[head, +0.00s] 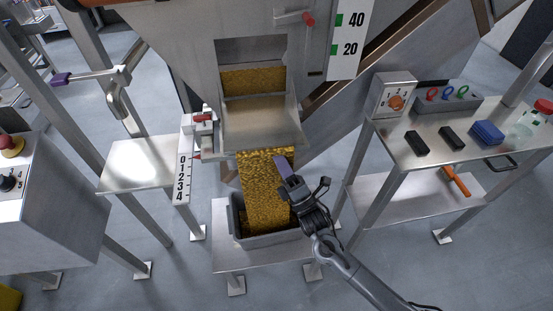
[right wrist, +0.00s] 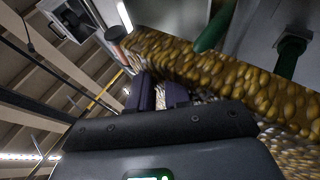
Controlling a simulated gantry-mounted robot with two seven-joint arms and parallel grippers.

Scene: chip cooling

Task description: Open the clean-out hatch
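The steel hopper (head: 190,30) has a rectangular opening with golden chips (head: 252,82) behind it. A tilted steel plate (head: 262,122) juts out below the opening; I cannot tell whether it is the hatch. A thick golden stream (head: 265,190) falls from under it into a grey bin (head: 236,213). My right gripper (head: 284,168) is in front of the stream's right side, its purple fingers pointing up-left. In the right wrist view, its fingers (right wrist: 161,95) stand a little apart with nothing clearly held, and golden pieces (right wrist: 215,72) pass close beyond. My left gripper is not in view.
A red-knobbed lever (head: 309,19) is on the hopper's front. A red-handled clamp (head: 204,118) sits beside the 0–4 scale (head: 184,165). The right-hand table (head: 460,145) holds a dial box (head: 394,96), a grey tray and small blocks. The small left table (head: 140,163) is bare.

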